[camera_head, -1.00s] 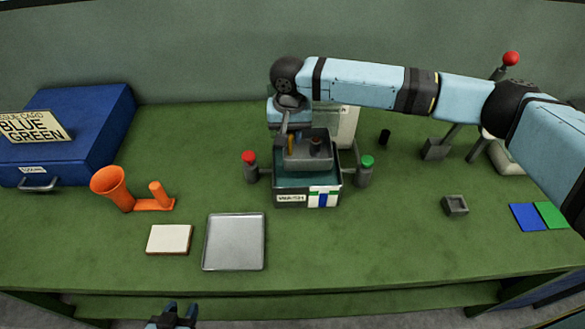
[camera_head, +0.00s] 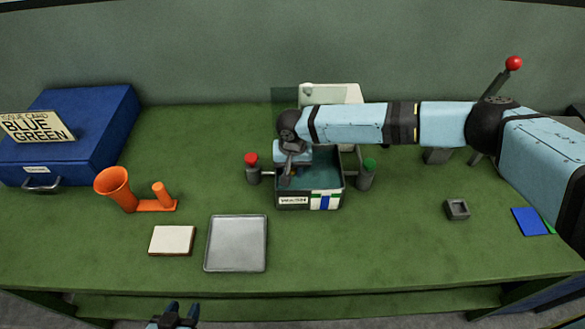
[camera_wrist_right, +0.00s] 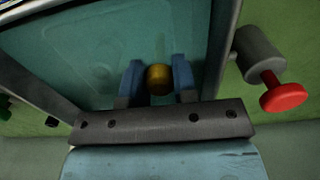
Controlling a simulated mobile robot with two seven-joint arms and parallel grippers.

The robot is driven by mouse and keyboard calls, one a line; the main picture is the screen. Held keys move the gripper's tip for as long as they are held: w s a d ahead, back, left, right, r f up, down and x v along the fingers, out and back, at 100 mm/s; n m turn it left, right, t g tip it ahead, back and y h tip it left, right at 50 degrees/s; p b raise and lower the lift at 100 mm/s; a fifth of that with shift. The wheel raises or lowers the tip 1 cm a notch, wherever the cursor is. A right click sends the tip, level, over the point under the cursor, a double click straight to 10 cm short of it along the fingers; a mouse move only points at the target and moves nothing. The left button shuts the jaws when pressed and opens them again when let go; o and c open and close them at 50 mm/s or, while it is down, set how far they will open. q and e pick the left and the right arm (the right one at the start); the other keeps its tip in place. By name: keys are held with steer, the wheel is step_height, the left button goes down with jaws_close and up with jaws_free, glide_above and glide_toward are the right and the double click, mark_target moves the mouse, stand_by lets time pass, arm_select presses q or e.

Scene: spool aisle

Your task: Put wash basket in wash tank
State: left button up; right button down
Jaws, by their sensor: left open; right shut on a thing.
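The wash tank (camera_head: 297,201) is an open teal-lined box labelled WASH, standing mid-table with teal inside; its wall also shows in the right wrist view (camera_wrist_right: 222,50). My right gripper (camera_head: 288,178) reaches down into the left part of the tank. In the right wrist view its two fingers (camera_wrist_right: 158,80) are shut on a round brass knob (camera_wrist_right: 159,78), which I take as the wash basket's grip. The basket's body is not clear; only faint outlines show in the teal below. My left gripper (camera_head: 178,316) is open and empty at the bottom edge, in front of the table.
A red knob (camera_head: 251,158) and a green knob (camera_head: 369,164) flank the tank. A metal tray (camera_head: 236,243), white block (camera_head: 172,240), orange funnel stand (camera_head: 113,186) and blue case (camera_head: 80,125) lie left. A small grey cup (camera_head: 456,209) and blue card (camera_head: 529,221) lie right.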

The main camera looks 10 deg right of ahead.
steer(key=c, duration=0.9)
jaws_free()
steer(key=shift+f, duration=0.1)
step_height(320, 180, up, 12)
steer(key=shift+b, duration=0.35)
